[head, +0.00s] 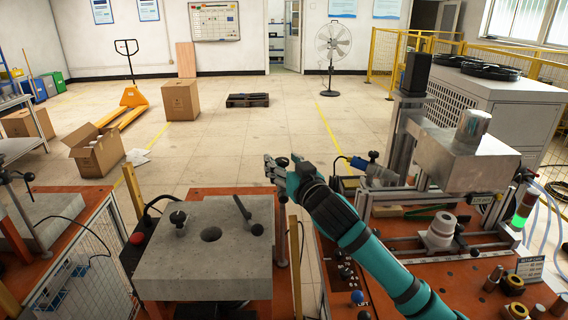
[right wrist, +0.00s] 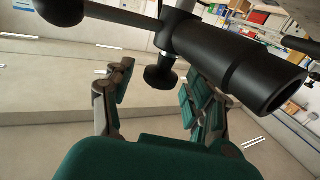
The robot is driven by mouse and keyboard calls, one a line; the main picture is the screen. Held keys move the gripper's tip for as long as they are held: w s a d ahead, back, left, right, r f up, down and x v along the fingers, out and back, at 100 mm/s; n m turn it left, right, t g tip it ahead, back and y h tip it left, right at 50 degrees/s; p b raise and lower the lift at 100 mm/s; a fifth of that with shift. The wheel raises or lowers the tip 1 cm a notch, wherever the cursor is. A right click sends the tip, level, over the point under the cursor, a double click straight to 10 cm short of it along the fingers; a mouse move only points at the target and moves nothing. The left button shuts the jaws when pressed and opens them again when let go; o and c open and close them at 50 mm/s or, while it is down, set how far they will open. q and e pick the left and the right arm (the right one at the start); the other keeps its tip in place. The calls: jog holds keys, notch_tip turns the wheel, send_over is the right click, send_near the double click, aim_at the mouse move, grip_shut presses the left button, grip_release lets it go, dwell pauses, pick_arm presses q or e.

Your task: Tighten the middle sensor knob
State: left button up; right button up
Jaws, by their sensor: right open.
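The middle sensor stand's post (head: 281,232) rises at the right edge of the middle stone-topped block. My right gripper (head: 275,172) is at the top of this post and hides most of the sensor there. In the right wrist view, the sensor's thick black cylinder (right wrist: 235,62) crosses the upper right. A small black knob (right wrist: 160,77) hangs below its left end, between the spread fingers of my right gripper (right wrist: 157,88). The fingers are open, with gaps on both sides of the knob. My left gripper is not in view.
The grey stone block (head: 205,265) carries a black knob (head: 178,218) and a black lever (head: 248,214). A yellow post (head: 295,258) stands close below my right arm. A silver machine (head: 460,160) is on the right bench. A black ball-ended rod (right wrist: 60,10) crosses the upper left.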

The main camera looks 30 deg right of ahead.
jog(key=s+a, duration=0.2)
jog(key=s, duration=1)
jog(key=shift+w+f, duration=0.1)
